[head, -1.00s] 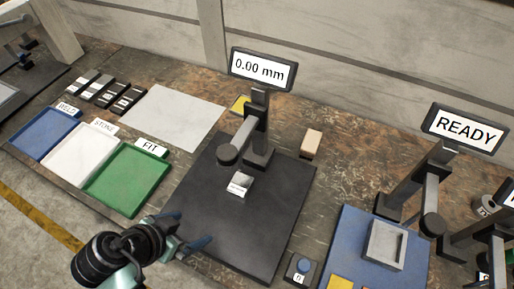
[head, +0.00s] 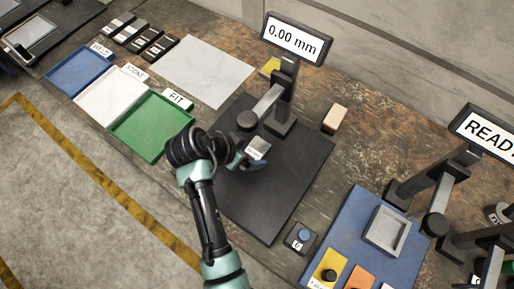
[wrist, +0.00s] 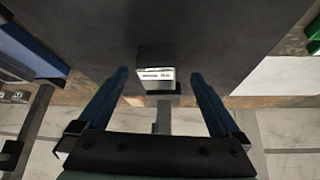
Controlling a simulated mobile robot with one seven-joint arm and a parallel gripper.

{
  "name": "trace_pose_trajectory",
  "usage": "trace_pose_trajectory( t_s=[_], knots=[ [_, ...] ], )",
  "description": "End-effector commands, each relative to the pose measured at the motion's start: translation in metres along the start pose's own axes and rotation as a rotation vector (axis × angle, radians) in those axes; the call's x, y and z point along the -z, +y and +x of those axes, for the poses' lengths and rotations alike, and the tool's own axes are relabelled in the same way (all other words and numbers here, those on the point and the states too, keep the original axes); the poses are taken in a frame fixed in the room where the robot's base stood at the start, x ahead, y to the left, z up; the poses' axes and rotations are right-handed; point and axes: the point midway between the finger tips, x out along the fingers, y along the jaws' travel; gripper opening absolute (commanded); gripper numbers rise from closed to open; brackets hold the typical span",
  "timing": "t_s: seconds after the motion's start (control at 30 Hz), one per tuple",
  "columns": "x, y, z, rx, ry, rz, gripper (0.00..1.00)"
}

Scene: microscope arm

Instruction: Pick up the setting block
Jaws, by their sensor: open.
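The setting block (head: 257,147) is a small grey metal block with a white label, on the dark plate (head: 283,196) below the gauge arm. It also shows in the wrist view (wrist: 156,72), with its label facing my camera. My gripper (head: 249,162) is open, close to the block on its near side. In the wrist view its two blue fingers (wrist: 158,80) stand apart, one to the left and one to the right of the block, with gaps on both sides. I cannot tell whether the fingertips reach past the block.
Blue, white and green (head: 151,127) trays lie to the left. A button box (head: 299,238) sits right of the plate's front. A tan block (head: 335,118) lies behind the plate.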

Motion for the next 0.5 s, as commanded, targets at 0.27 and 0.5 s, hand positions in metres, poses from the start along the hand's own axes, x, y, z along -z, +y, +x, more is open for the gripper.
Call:
trace_pose_trajectory(
  t_s=[0.27,0.5],
  knots=[
    [0.011,0.001,0.033,-0.002,-0.002,0.001,1.00],
    [0.011,0.001,0.037,0.000,-0.001,0.001,1.00]
  ],
)
